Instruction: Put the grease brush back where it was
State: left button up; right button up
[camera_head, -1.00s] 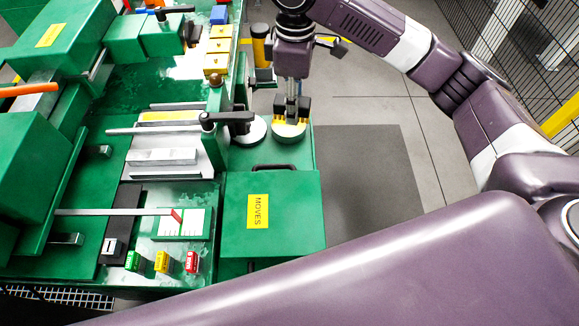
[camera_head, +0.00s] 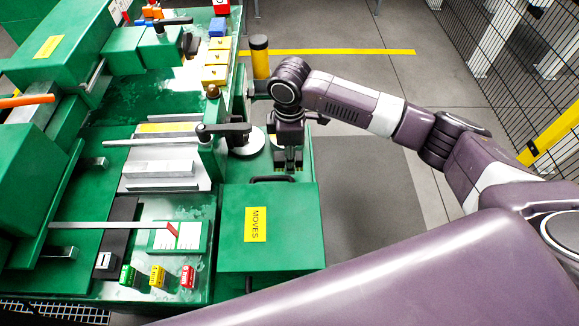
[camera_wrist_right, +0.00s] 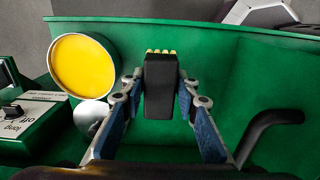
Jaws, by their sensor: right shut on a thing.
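The grease brush (camera_wrist_right: 162,85) shows in the right wrist view as a black block with a row of yellow tips at its far end. It sits between the blue-padded fingers of my right gripper (camera_wrist_right: 161,92), which is shut on it. In the head view my right gripper (camera_head: 288,162) points down over the green ledge, just behind the box marked MOVES. A round tin of yellow grease (camera_wrist_right: 82,65) stands beside the brush, up and left in the wrist view. I cannot tell whether the brush touches the ledge. My left gripper is not in view.
The green MOVES box (camera_head: 290,215) with its black handle (camera_head: 272,179) is close in front of the gripper. A pale round disc (camera_head: 247,145) and a black lever (camera_head: 225,129) lie to the left. Open floor (camera_head: 370,185) is to the right.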

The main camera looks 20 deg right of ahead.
jog(key=shift+f, duration=2.35)
jog(key=shift+f, duration=0.1)
jog(key=o, duration=1)
notch_tip(320, 180, up, 12)
jog(key=shift+r+b, duration=0.15)
jog(key=shift+b, duration=0.15)
